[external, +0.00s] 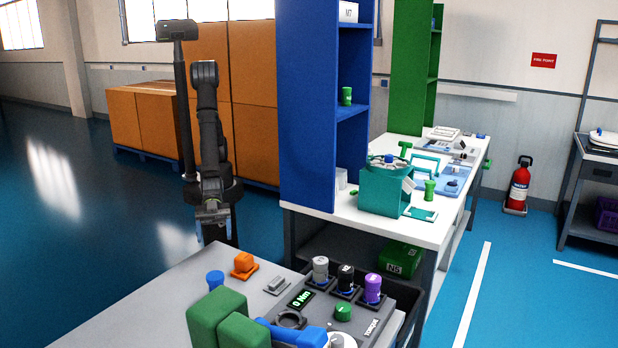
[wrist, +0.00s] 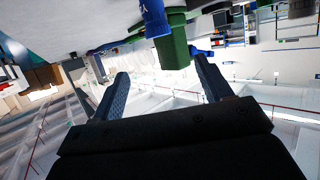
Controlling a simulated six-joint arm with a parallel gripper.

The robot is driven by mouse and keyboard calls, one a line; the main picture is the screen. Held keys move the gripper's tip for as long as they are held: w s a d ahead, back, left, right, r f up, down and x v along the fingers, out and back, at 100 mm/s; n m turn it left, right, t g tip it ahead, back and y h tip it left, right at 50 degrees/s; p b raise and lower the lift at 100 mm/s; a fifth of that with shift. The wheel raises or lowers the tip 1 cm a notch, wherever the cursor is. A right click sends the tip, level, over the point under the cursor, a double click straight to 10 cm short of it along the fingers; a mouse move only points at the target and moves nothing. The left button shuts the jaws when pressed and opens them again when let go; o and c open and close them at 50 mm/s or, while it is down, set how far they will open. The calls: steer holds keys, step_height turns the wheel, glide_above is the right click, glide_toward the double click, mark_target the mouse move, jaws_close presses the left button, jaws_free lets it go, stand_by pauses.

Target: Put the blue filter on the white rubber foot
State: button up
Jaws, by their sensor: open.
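My gripper (external: 212,220) hangs beyond the far left edge of the grey table in the external view, apart from everything on it. In the wrist view my gripper (wrist: 160,66) has its two fingers spread with nothing between them. A small blue cylinder (external: 215,279), possibly the blue filter, stands behind the green blocks on the grey table. A blue piece (wrist: 154,18) also shows at the top of the wrist view; I cannot tell if it is the same one. A white round part (external: 341,341), possibly the white rubber foot, is cut off by the bottom edge of the external view.
Large green blocks (external: 217,315) stand at the table's front. An orange part (external: 243,265), a grey part (external: 277,285) and a dark fixture with grey, black and purple knobs (external: 372,288) sit behind and right. The grey table's left side (external: 135,305) is clear. A blue shelf (external: 320,110) rises behind.

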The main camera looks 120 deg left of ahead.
steer(key=w+d+r+m+g+h, duration=0.2)
steer(key=w+r+m+g+h, duration=0.25)
steer(key=w, duration=0.35)
steer(key=m+g, duration=0.5)
glide_toward(215, 275)
steer(key=shift+n+y, duration=0.25)
steer(key=shift+y, duration=0.1)
steer(key=x, duration=0.5)
steer(key=shift+w+d+f, duration=0.1)
steer(key=shift+w+f, duration=0.15)
steer(key=shift+w, duration=0.1)
steer(key=x, duration=0.5)
steer(key=shift+s, duration=0.4)
steer(key=c, duration=1.2)
steer(key=shift+r, duration=0.1)
